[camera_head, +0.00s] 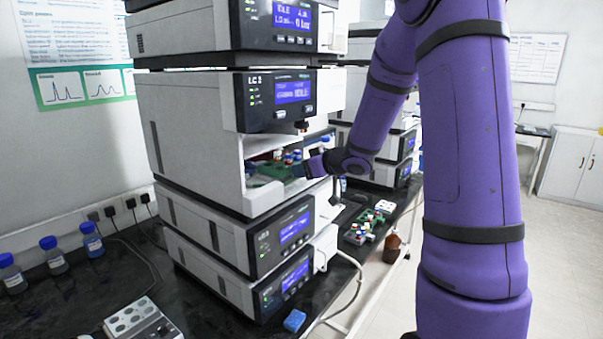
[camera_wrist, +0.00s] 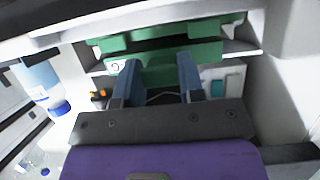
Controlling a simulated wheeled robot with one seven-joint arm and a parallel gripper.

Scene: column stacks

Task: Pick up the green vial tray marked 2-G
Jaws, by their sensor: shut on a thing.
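A green vial tray (camera_head: 268,171) with several coloured-cap vials sits in the open compartment of the middle instrument. In the wrist view, the green tray (camera_wrist: 168,66) fills the space ahead of the fingers.
The compartment walls stand close on both sides of the gripper. Another green tray (camera_head: 362,232) with vials lies on the black bench (camera_head: 335,290), near a white rack (camera_head: 385,206). A brown bottle (camera_head: 391,248) is beside the bench edge. Blue-capped bottles (camera_head: 52,254) stand at left.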

